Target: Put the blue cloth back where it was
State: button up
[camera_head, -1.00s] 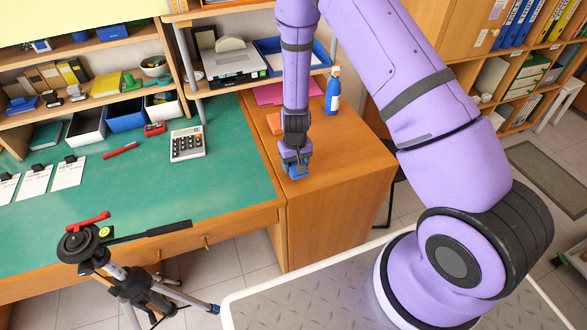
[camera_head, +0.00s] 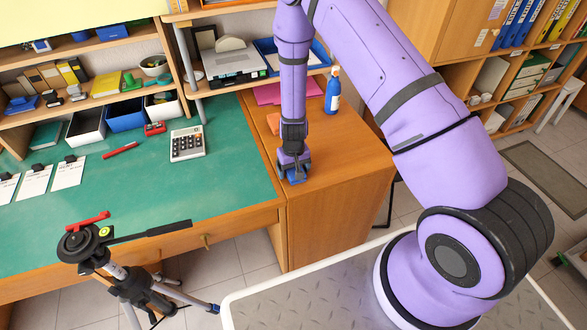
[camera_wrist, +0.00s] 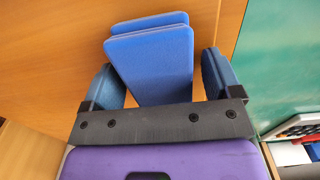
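The blue cloth (camera_head: 297,177) is at the left part of the wooden cabinet top, close to the green desk's edge. In the wrist view the cloth (camera_wrist: 152,62) looks like two flat, stiff blue layers, one behind the other. My gripper (camera_head: 295,170) points down over it. In the wrist view my gripper (camera_wrist: 160,75) has its dark blue fingers wide apart, one on each side of the cloth. A narrow gap shows at the right finger; the left finger overlaps the cloth's edge. The palm hides the cloth's lower part.
The wooden cabinet top (camera_head: 345,160) is clear to the right. An orange block (camera_head: 273,123), pink sheets (camera_head: 270,94) and a blue bottle (camera_head: 333,90) are behind my gripper. A calculator (camera_head: 187,144) lies on the green desk (camera_head: 130,190). A tripod (camera_head: 125,275) stands in front.

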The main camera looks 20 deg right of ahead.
jog(key=s+d+r+t+y, duration=0.1)
jog(key=s+r, duration=0.1)
jog(key=r, duration=1.1)
jog(key=s+r+t, duration=0.1)
jog(key=s+r, duration=0.1)
jog(key=r, duration=1.1)
jog(key=s+d+r+y, duration=0.1)
jog(key=s+r, duration=0.2)
jog(key=r, duration=1)
jog(key=s+d+r+t+h, duration=0.1)
jog(key=s+d+r, duration=0.1)
jog(key=s+r, duration=0.5)
jog(key=s+d+r+t+h, duration=0.1)
jog(key=s+d+r+t, duration=0.1)
jog(key=s+r, duration=0.6)
jog(key=s+d, duration=0.1)
jog(key=s, duration=0.6)
jog(key=shift+s, duration=0.15)
